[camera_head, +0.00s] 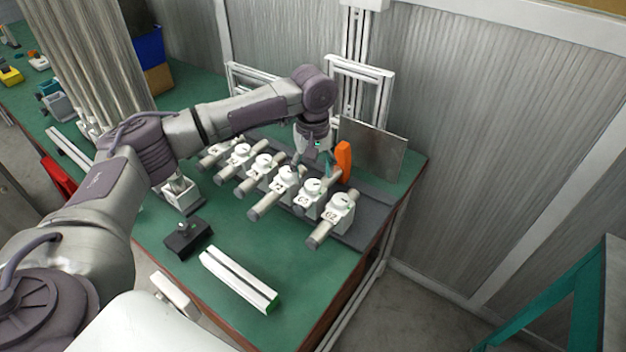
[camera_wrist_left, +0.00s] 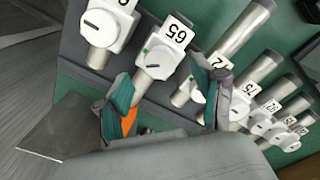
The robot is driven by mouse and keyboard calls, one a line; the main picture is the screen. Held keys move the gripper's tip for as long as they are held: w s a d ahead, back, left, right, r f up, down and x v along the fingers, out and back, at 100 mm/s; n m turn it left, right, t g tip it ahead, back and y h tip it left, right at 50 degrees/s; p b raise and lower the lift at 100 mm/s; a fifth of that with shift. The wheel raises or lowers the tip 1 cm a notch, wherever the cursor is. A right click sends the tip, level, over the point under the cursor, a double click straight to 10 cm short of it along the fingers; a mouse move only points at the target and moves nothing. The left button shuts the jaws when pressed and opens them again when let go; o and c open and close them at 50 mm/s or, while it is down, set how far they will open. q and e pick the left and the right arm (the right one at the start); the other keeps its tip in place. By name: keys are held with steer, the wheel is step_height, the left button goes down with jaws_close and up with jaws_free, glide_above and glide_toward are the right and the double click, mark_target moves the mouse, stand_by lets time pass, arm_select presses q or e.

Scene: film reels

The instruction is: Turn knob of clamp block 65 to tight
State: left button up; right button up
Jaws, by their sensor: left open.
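Clamp block 65 (camera_head: 302,201) stands in the row of clamp blocks, second from the right end in the head view, between blocks 62 and 72. Its round white knob (camera_head: 312,185) is on top. In the left wrist view the knob of block 65 (camera_wrist_left: 157,62) shows a dark line and a small green mark, with the label upside down. My left gripper (camera_head: 314,156) is open and empty, behind the row near blocks 72 and 65. In the left wrist view its teal-padded fingers (camera_wrist_left: 166,88) are spread, apart from knob 65. My right gripper is not in view.
Block 62 (camera_head: 331,214) is close beside block 65, and block 72 (camera_head: 279,189) is on its other side. A white rail (camera_head: 239,280) lies on the green table.

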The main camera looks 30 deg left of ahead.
mark_target(313, 184)
arm_select(q)
steer(key=shift+f, duration=1.6)
steer(key=c, duration=1.1)
steer(key=shift+r+p, duration=0.2)
steer(key=shift+p, duration=0.25)
steer(key=shift+c, duration=0.2)
steer(key=m+p, duration=0.3)
steer(key=p, duration=0.6)
steer(key=shift+r+m, duration=0.1)
steer(key=shift+m, duration=0.2)
steer(key=shift+m+p, duration=1.05)
steer(key=shift+m, duration=0.05)
steer(key=shift+f+m+p, duration=0.2)
steer(key=shift+m+p, duration=0.35)
steer(key=shift+m, duration=0.45)
